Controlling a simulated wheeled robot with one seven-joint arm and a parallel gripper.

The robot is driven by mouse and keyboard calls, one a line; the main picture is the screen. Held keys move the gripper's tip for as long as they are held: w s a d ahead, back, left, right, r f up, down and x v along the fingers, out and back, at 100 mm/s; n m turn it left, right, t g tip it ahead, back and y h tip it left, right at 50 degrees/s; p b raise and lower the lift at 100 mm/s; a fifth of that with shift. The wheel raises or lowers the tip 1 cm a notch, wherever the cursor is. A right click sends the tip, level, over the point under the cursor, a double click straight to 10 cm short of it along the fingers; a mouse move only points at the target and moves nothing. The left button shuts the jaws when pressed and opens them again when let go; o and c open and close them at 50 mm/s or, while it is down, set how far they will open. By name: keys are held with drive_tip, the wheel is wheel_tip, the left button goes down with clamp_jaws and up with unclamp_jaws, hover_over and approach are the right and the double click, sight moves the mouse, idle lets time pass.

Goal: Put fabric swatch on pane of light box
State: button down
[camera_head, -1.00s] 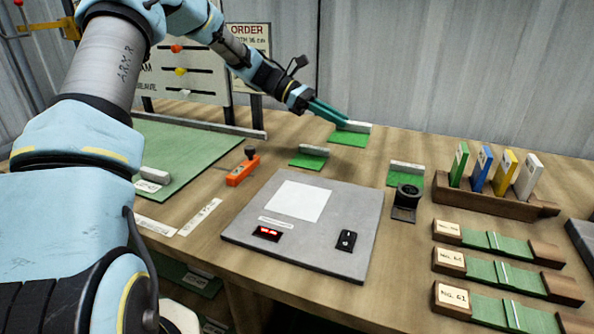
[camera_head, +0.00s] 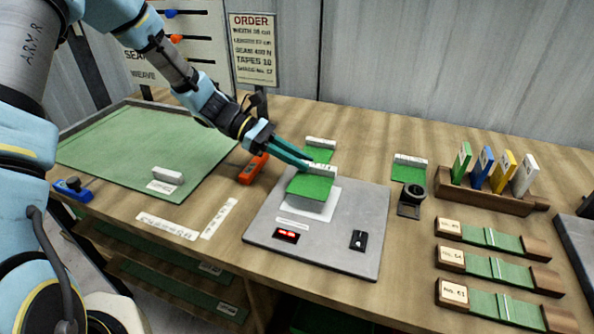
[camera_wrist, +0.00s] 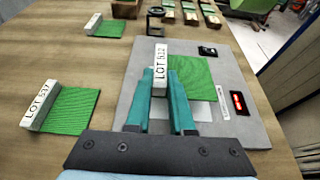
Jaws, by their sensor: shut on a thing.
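My gripper (camera_head: 304,163) is shut on the white label bar of a green fabric swatch (camera_head: 311,186). In the wrist view the bar (camera_wrist: 160,68) reads LOT and a number, and the swatch (camera_wrist: 190,80) spreads to its right. The swatch is over the far part of the white pane (camera_head: 322,212) of the grey light box (camera_head: 368,203); the near part of the pane shows. I cannot tell whether the swatch touches the pane or is just above it.
Other swatches lie behind the box (camera_head: 320,148) and to its right (camera_head: 409,166). A black loupe (camera_head: 411,200), an orange tool (camera_head: 253,168) and a wooden card rack (camera_head: 485,197) stand nearby. A red-lit switch (camera_head: 286,235) and a black switch (camera_head: 358,240) sit on the box's front.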

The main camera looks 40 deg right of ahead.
sight(298, 172)
drive_tip(key=shift+s+f+p, duration=0.1)
drive_tip(key=shift+f+p, duration=0.3)
drive_tip(key=shift+f, duration=1.6)
drive_tip(key=shift+f, duration=0.15)
drive_tip(key=c, duration=0.8)
unclamp_jaws()
drive_tip(key=shift+d, duration=0.1)
drive_tip(key=shift+r, duration=0.2)
drive_tip(key=b+v, duration=0.3)
drive_tip(key=v, duration=0.9)
